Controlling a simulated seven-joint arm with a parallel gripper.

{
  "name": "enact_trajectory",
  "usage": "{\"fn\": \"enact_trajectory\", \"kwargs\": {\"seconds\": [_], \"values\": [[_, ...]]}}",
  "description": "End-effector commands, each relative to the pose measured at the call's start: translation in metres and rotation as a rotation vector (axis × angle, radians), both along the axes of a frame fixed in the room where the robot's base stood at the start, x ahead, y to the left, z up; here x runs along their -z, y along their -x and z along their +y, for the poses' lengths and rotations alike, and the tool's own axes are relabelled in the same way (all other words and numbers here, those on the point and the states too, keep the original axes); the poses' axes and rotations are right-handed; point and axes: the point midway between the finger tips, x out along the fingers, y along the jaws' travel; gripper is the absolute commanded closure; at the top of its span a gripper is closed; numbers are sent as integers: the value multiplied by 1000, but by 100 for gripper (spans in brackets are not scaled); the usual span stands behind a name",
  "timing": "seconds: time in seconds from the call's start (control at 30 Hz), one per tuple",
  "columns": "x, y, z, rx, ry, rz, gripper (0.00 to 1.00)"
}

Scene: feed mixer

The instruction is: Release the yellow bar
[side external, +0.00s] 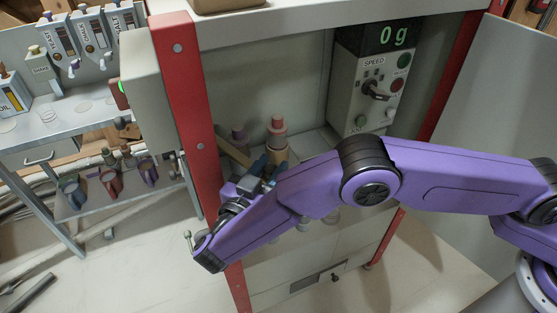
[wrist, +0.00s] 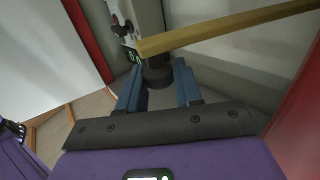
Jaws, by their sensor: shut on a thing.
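The yellow bar (wrist: 225,28) runs slantwise across the top of the wrist view, with one end above my fingers. A dark round grip (wrist: 158,75) sits at that end and seems joined to the bar. My gripper (wrist: 158,88) has its two blue fingers on either side of this grip and is shut on it. In the side view, part of the bar (side external: 233,151) shows inside the cabinet, just left of my gripper (side external: 264,165). My arm hides much of the bar's surroundings there.
A red cabinet post (side external: 185,100) is to the left. A control panel (side external: 372,85) reading 0 g is at the back right. A shelf (side external: 70,125) with bottles stands far left.

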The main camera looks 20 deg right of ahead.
Motion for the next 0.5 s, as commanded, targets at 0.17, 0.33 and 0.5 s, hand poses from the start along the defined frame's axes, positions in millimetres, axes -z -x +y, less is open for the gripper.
{"fn": "enact_trajectory", "kwargs": {"seconds": [0.17,0.33,0.5], "values": [[0,4,9,42,1,0,100],[0,5,12,61,2,-1,100],[0,5,13,65,2,-1,100]]}}
